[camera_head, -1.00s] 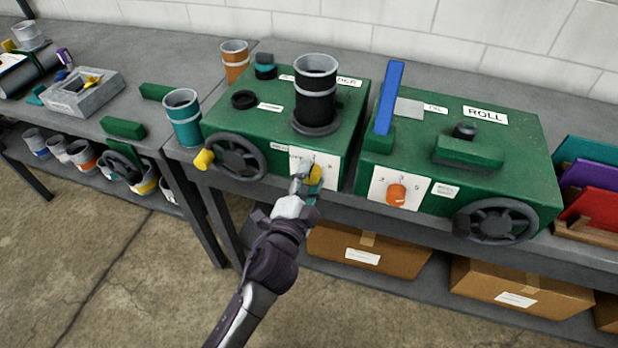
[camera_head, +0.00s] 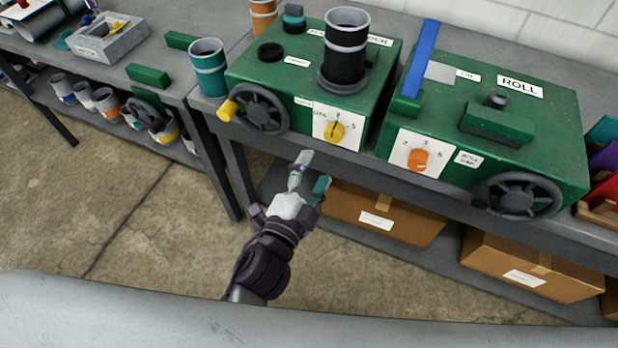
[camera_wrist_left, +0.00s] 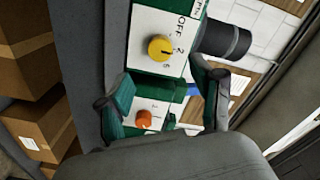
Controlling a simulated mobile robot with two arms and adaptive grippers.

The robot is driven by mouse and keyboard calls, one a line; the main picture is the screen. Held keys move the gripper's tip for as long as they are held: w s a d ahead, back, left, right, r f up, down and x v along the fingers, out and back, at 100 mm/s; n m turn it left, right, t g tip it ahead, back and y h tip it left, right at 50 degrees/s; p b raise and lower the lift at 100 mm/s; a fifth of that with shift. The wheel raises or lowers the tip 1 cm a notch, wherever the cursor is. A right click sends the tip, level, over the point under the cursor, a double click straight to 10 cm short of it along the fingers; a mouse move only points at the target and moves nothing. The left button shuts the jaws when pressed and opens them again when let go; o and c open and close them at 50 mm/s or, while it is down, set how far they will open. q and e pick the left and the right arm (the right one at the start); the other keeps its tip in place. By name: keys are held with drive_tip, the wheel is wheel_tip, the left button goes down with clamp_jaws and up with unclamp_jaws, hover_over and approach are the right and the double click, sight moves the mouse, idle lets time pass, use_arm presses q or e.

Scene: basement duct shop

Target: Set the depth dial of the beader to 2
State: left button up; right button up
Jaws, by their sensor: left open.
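A green machine (camera_head: 290,86) stands on the bench, its top label partly hidden by a black pipe. My right gripper is not in view.
A second green machine labelled ROLL (camera_head: 540,140) with an orange dial (camera_head: 418,160) stands to the right. A dark handwheel (camera_head: 262,109) with a yellow handle sits left of the yellow dial. Cardboard boxes (camera_head: 385,210) lie on the lower shelf. Floor in front is clear.

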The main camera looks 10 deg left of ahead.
use_arm(q)
drive_tip(key=shift+v, duration=1.25)
drive_tip(key=s+a+f+n+g+y, duration=0.1)
drive_tip(key=s+a+f+n+g, duration=0.15)
drive_tip(key=f, duration=0.85)
drive_tip(key=s+a+f+n+g+y, duration=0.1)
drive_tip(key=s+a+f+g, duration=0.15)
drive_tip(key=f, duration=0.95)
drive_tip(key=s+a+f+n+g+y, duration=0.1)
drive_tip(key=s+a+f+n+g, duration=0.15)
drive_tip(key=f, duration=0.85)
drive_tip(key=s+a+f+n+g+y, duration=0.1)
drive_tip(key=s+a+f+n+g, duration=0.2)
drive_tip(key=s+a+f, duration=0.3)
drive_tip(key=s+a+f+n+g+y, duration=0.1)
drive_tip(key=s+a+f+n+g, duration=0.3)
drive_tip(key=s+f, duration=1)
drive_tip(key=s+a+g, duration=0.1)
drive_tip(key=s+a, duration=0.1)
drive_tip(key=s, duration=0.4)
drive_tip(key=shift+g+y, duration=0.3)
drive_tip(key=shift+g, duration=0.05)
